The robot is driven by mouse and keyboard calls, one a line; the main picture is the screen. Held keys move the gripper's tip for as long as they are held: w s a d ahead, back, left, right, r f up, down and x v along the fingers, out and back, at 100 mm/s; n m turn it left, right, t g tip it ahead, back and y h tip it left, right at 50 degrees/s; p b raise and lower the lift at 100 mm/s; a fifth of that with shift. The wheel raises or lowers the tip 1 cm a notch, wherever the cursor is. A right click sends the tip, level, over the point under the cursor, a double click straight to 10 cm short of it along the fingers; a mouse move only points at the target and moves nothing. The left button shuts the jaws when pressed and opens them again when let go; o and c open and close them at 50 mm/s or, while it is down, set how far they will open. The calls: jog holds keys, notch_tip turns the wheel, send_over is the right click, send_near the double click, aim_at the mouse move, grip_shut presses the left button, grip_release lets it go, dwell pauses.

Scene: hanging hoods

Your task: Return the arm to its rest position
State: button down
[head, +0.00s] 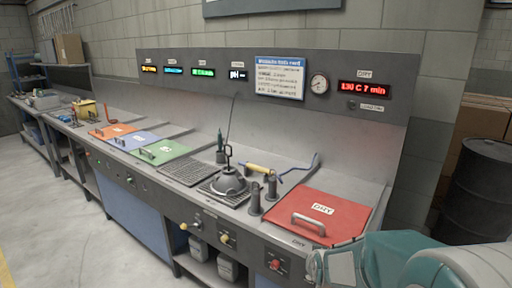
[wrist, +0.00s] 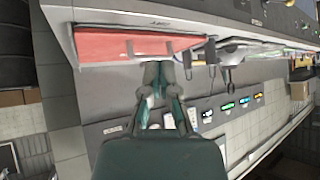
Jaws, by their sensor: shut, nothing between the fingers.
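My gripper (wrist: 165,72) shows in the wrist view, where the bench appears upside down. Its two fingers are shut with nothing between them. In the head view my teal and white arm (head: 400,262) is at the lower right, in front of the bench's near right corner. The red lid marked DRY (head: 318,213) lies flat on the right end of the bench, with a grey bar handle. It also shows in the wrist view (wrist: 110,42), beyond the fingertips. I cannot tell the gap between fingers and lid.
A metal kettle-like vessel (head: 229,180) stands mid-bench, beside dark posts (head: 255,198) and a yellow-handled tool (head: 262,170). Green (head: 165,152), blue (head: 133,140) and orange (head: 110,131) lids lie further left. A dark barrel (head: 475,190) stands at right. The floor (head: 60,220) at left is clear.

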jog(key=s+r+g, duration=0.1)
jog(key=s+r, duration=0.3)
jog(key=s, duration=0.5)
jog(key=s+r+g, duration=0.1)
jog(key=s+r, duration=0.3)
jog(key=s, duration=0.5)
jog(key=s+r+n+g, duration=0.1)
jog(key=s+r, duration=0.3)
jog(key=s, duration=0.5)
jog(key=shift+s+d+g, duration=0.15)
jog(key=shift+g, duration=0.15)
